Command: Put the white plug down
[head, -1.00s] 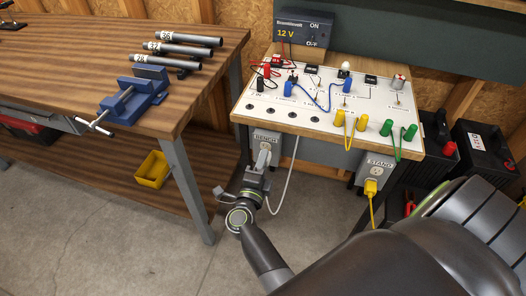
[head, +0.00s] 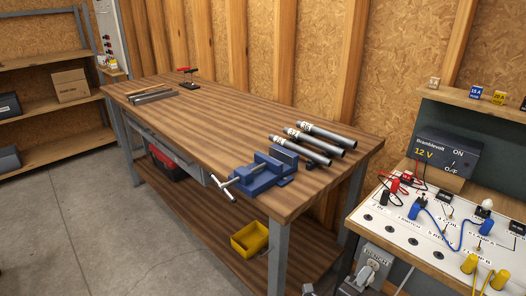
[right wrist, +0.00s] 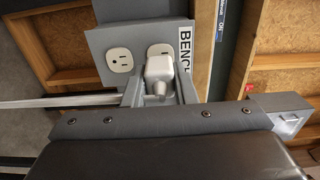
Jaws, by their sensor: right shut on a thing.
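The white plug (right wrist: 160,71) is between the two fingers of my right gripper (right wrist: 160,88) in the right wrist view. The gripper is shut on it. The plug is in front of the right socket of the grey BENCH outlet box (right wrist: 99,44); I cannot tell whether its prongs are in the socket. The left socket is empty. In the head view the BENCH box (head: 377,255) is at the bottom right, with my right gripper (head: 366,277) at its front.
The wooden workbench (head: 200,120) carries a blue vise (head: 265,172) and several grey tubes (head: 320,140). A yellow bin (head: 250,240) sits on its lower shelf. The white test panel (head: 415,228) is above the outlet box. Concrete floor is clear at left.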

